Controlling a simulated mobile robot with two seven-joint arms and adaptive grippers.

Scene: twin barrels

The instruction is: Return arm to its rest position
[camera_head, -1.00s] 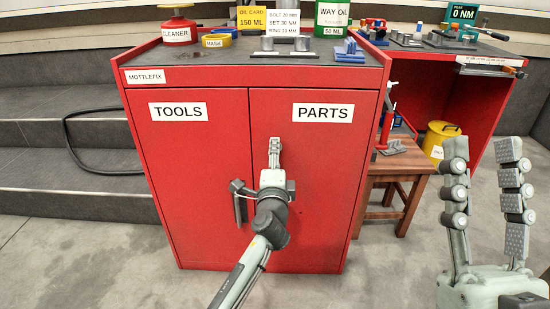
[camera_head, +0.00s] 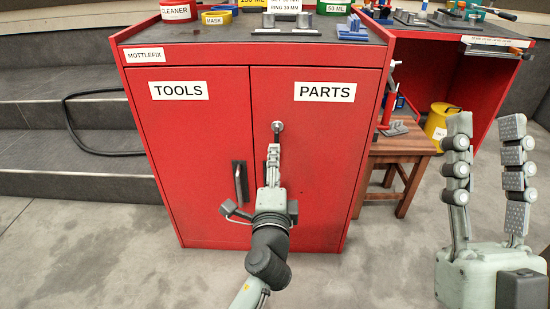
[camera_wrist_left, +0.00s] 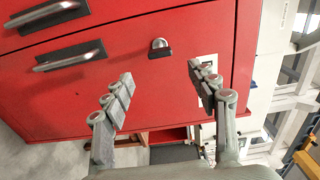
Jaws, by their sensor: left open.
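My left gripper (camera_head: 273,152) is in front of the red cabinet (camera_head: 215,160), below the round lock (camera_head: 278,127) near the seam of its two shut doors. In the left wrist view its two fingers (camera_wrist_left: 161,80) are spread with nothing between them, and the lock (camera_wrist_left: 160,46) shows beyond the tips, apart from them. My left arm (camera_head: 268,250) reaches up from the bottom middle of the head view and hides part of the lower right door. My right gripper (camera_head: 485,122) is raised at the right, its fingers apart and empty.
A door handle (camera_head: 240,183) is close left of my left gripper; two handles show in the wrist view (camera_wrist_left: 68,57). A wooden stool (camera_head: 397,152), a yellow can (camera_head: 440,122) and a red open bench (camera_head: 460,75) stand right. Steps (camera_head: 70,160) are left; the front floor is clear.

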